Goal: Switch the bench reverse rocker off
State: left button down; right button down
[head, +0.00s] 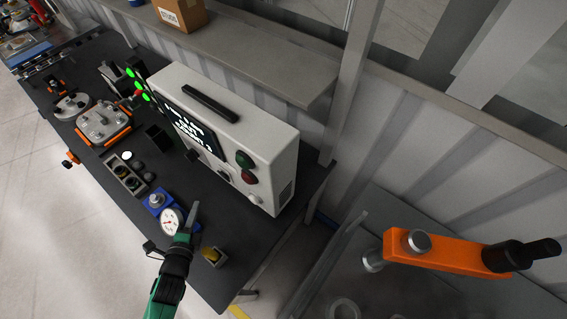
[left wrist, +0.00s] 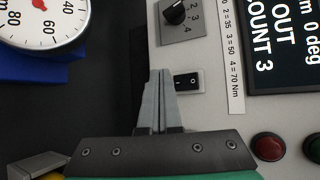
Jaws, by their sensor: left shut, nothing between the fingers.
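The small black rocker (left wrist: 187,81) with white marks sits on the pale front panel of the white control box (head: 262,135). Which side of it is pressed in, I cannot tell. My left gripper (left wrist: 160,74) is shut and empty, its tips just left of the rocker in the left wrist view. Whether they touch it or the panel is not clear. In the head view my left gripper (head: 194,207) stands in front of the box, above the bench. My right gripper is not in view.
A numbered black knob (left wrist: 174,12), a red button (left wrist: 268,147) and a dark green button (left wrist: 313,149) are near the rocker. A dial gauge (head: 171,221) on a blue base stands on the dark bench (head: 105,165) beside the gripper. Several fixtures stand farther left.

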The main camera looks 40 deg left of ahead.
aim_at(224, 176)
pick_arm(q)
jog(key=w+r+b, duration=0.1)
jog(key=w+b, duration=0.2)
jog(key=w, duration=0.5)
jog(key=shift+w+d+r+b, duration=0.15)
jog(key=shift+w+d+b, duration=0.05)
jog(key=shift+w+b, duration=0.2)
jog(key=shift+w, duration=0.15)
dwell(1.9)
jog(key=shift+w+r, duration=0.1)
jog(key=shift+w, duration=0.2)
jog(key=shift+w, duration=0.3)
dwell(0.7)
jog(key=shift+s+p, duration=0.4)
jog(key=shift+s, duration=0.4)
